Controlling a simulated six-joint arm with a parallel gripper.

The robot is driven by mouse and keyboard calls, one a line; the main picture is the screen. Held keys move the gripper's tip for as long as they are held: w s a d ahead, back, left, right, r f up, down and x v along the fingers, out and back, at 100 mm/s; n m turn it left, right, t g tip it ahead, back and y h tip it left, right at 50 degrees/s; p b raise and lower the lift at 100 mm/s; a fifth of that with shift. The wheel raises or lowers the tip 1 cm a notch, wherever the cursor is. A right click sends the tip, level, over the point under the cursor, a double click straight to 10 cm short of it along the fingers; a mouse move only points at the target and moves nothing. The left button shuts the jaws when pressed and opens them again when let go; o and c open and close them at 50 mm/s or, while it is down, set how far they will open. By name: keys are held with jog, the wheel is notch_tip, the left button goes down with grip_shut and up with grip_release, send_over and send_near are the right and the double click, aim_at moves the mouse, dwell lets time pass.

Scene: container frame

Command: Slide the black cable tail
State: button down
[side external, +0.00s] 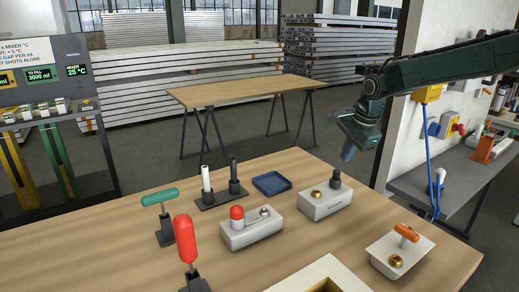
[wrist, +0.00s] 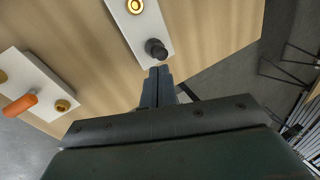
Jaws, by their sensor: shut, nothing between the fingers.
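A black upright piece (side external: 335,179), perhaps the black cable tail, stands at one end of a white block (side external: 318,205) with a brass fitting (side external: 316,194). No cable can be made out on it. In the wrist view the black piece (wrist: 156,48) is just beyond my fingertips, with the brass ring (wrist: 135,6) farther along the white block (wrist: 145,28). My gripper (wrist: 159,72) is shut and empty. In the side view my gripper (side external: 347,153) hangs above and slightly right of the black piece, apart from it.
A blue tray (side external: 272,183) and a dark stand (side external: 222,196) with white and black cylinders are left of the block. A white block with a red knob (side external: 237,213) is in front; another with an orange handle (side external: 407,233) is right. Bare wood (side external: 140,240) shows between fixtures.

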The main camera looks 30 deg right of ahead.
jog(key=v, duration=0.9)
jog(key=shift+r, duration=0.2)
jog(key=s+a+r+n+t, duration=0.1)
jog(key=s+a+n, duration=0.2)
jog(key=s+n, duration=0.35)
jog(key=s+a+r+n, duration=0.2)
jog(key=s+n, duration=0.2)
jog(key=s, duration=0.5)
jog(key=s+a+f+n, duration=0.1)
jog(key=s+f+n, duration=0.2)
jog(key=s, duration=0.4)
jog(key=s+a+f+n, duration=0.1)
jog(key=s+f+n, duration=0.2)
jog(key=s+n, duration=0.3)
jog(key=shift+s+a+t+y, duration=0.3)
jog(key=shift+s+t, duration=0.1)
jog(key=shift+s, duration=0.05)
